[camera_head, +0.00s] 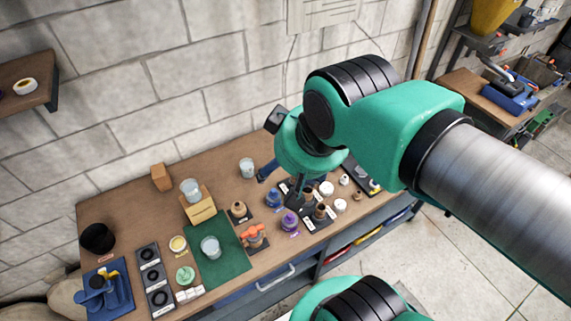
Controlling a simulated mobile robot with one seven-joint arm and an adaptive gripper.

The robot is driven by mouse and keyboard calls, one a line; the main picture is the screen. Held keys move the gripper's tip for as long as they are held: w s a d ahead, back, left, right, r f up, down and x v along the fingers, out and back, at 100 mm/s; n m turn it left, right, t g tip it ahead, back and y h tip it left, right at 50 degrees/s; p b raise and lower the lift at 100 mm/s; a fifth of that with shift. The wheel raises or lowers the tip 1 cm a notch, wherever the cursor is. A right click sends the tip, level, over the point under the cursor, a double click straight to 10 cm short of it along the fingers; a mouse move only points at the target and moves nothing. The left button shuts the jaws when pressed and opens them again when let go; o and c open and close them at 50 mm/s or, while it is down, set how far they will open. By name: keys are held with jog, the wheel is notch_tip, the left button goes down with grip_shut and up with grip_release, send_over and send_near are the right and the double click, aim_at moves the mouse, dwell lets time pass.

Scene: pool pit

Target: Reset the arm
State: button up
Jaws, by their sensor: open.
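My arm reaches in from the right and bends down over the workbench (130,205). My gripper (297,188) hangs below the green wrist, above the bench's right half. It is small and dark here, and its fingers are partly lost against the dark items behind it. It is open, and I see nothing held in it. Small bottles and jars stand below and around it, including a purple-blue bottle (289,221). I cannot tell the exact gap between the fingers and these items.
A green mat (222,268) bears a clear cup (210,248). A wooden block (201,211) carries another cup (191,188). A black cup (97,238) and a blue stand (104,291) are at the left. A block wall (130,100) closes the back. Shelving stands at the right.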

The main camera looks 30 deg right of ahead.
notch_tip(320, 180, down, 14)
jog(key=b, duration=1.4)
